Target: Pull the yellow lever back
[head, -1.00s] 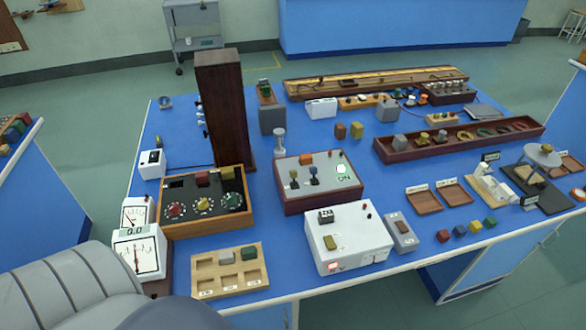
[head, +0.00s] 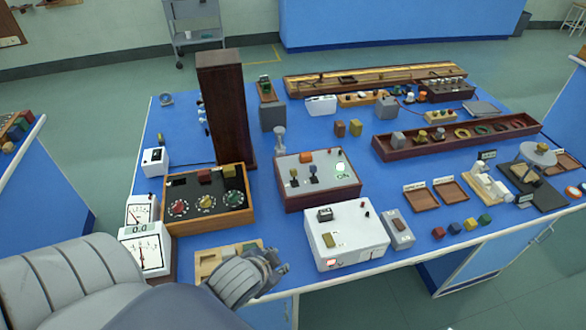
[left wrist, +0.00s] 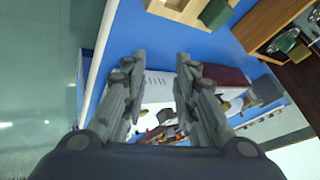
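The yellow lever (head: 294,174) stands on the left part of the grey-topped, dark red lever box (head: 318,196). A blue lever (head: 314,171) stands just right of it. My left gripper (head: 277,267) is over the front edge of the bench, nearer than the lever box and left of the white box. It is apart from the yellow lever. In the left wrist view its two fingers (left wrist: 158,62) are spread with nothing held between them. The lever box (left wrist: 228,75) shows partly beyond the fingers there. My right gripper is in neither view.
The white box (head: 345,240) stands right of my left gripper. A wooden sorting tray (head: 207,265) lies partly hidden behind my left arm. A wooden dial box (head: 228,219) and a tall dark column (head: 226,115) stand left of the lever box.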

